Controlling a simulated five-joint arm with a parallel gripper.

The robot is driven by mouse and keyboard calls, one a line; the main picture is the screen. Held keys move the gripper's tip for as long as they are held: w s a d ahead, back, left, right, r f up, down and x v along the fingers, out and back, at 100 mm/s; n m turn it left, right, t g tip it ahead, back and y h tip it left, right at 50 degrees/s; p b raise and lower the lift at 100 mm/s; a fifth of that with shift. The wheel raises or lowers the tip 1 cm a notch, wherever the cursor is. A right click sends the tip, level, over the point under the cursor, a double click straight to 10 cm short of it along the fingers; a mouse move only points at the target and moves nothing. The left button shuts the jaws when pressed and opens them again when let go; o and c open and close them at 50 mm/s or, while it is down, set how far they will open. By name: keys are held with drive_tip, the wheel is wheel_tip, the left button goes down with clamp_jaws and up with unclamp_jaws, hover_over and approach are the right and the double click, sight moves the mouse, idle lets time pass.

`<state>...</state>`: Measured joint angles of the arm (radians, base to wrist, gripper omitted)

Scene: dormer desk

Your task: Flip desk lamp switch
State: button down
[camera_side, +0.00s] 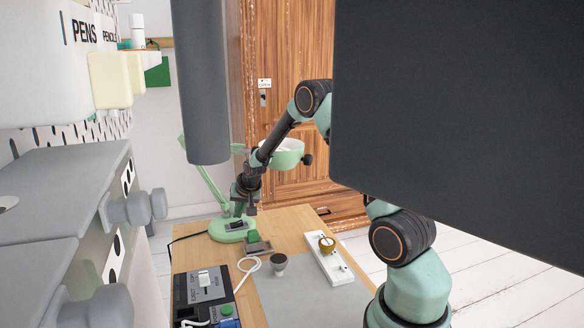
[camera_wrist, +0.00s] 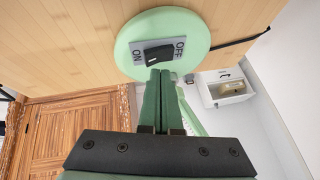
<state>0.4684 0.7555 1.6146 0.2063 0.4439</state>
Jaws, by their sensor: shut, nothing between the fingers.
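The desk lamp has a round mint-green base (camera_side: 226,236), a thin arm and a green shade (camera_side: 287,158). In the wrist view the base (camera_wrist: 128,62) carries a grey plate marked ON at left and OFF at right, with a black rocker switch (camera_wrist: 158,53) on it. I cannot tell which way the rocker is tilted. The switch (camera_side: 236,225) also shows small in the side view. My gripper (camera_wrist: 160,73) is shut and empty, its green fingertips right by the rocker's lower edge in the picture; contact is unclear. In the side view my gripper (camera_side: 248,208) is above the base.
A small green block (camera_side: 256,245), a brown cup (camera_side: 279,264), a white tray (camera_side: 330,258) and a dark switch panel (camera_side: 205,287) stand on the wooden desk. A white cable curls beside the panel. Large dark shapes block parts of the side view.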

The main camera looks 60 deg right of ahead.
sight(237, 225)
drive_tip(key=shift+f, duration=0.1)
idle(0.7)
drive_tip(key=shift+f, duration=0.35)
drive_tip(key=shift+f, duration=0.3)
idle(0.6)
drive_tip(key=shift+r, duration=0.2)
drive_tip(key=shift+r, duration=0.55)
drive_tip(key=shift+w+a+r, duration=0.1)
drive_tip(key=shift+r, duration=0.75)
drive_tip(key=shift+w+a+r, duration=0.15)
drive_tip(key=shift+r, duration=0.65)
drive_tip(key=shift+w+a+r, duration=0.1)
drive_tip(key=shift+r, duration=0.75)
